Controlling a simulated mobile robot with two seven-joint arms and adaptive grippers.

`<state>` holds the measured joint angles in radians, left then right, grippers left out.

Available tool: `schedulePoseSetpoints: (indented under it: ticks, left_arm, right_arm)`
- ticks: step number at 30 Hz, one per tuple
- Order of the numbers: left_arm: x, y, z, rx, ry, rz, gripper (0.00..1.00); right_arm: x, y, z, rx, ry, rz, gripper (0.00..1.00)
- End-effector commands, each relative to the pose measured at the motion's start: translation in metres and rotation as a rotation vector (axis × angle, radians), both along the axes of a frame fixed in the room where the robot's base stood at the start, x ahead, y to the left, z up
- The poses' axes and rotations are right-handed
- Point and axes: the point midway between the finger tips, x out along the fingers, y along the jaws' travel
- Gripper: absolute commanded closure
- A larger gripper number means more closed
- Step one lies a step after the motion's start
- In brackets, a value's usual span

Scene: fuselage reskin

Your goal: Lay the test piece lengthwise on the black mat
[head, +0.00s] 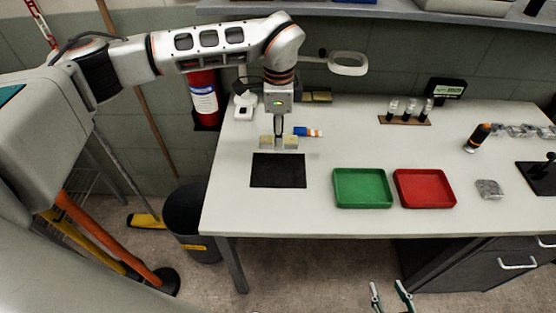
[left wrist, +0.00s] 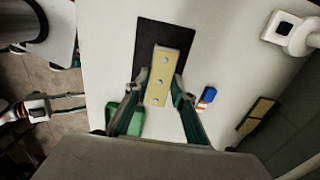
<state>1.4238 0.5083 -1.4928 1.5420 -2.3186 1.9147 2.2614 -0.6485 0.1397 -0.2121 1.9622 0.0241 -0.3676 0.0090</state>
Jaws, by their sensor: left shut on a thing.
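The black mat (head: 278,171) lies flat on the white bench's left part. In the left wrist view the test piece (left wrist: 161,75) lies between the fingertips and overlaps the mat (left wrist: 150,43). Its long side runs roughly along the mat's long side, slightly turned. In the head view it appears at the mat's far edge; its exact height is unclear. My right gripper (head: 389,290) is open and empty, low in front of the bench.
A green tray (head: 362,204) and a red tray (head: 424,204) stand right of the mat. A blue-and-orange object (head: 307,132) lies just behind it. A vial rack (head: 404,119) and a magnifier lamp (head: 347,64) are farther back. Bare bench (head: 325,160) shows between mat and green tray.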

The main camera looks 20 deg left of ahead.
Motion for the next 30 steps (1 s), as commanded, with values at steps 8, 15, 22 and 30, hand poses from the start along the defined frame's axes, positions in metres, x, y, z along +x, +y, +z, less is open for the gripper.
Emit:
schedulePoseSetpoints:
  ticks: [8,15,22,30]
  left_arm:
    - [0.0,-0.001,-0.051,0.0,0.001,0.0,0.97]
    - [0.0,0.0,-0.067,-0.001,0.002,0.001,0.97]
    - [0.0,0.0,-0.098,0.001,0.001,0.002,0.97]
    - [0.0,0.0,-0.102,-0.001,-0.001,0.0,0.97]
  right_arm:
    - [0.0,0.0,0.005,0.0,-0.001,0.0,0.6]
    - [0.001,0.0,0.006,0.001,-0.002,0.0,0.6]
    - [0.001,0.0,0.008,0.001,-0.002,0.0,0.6]
    - [0.0,0.0,0.007,0.0,-0.001,0.0,0.6]
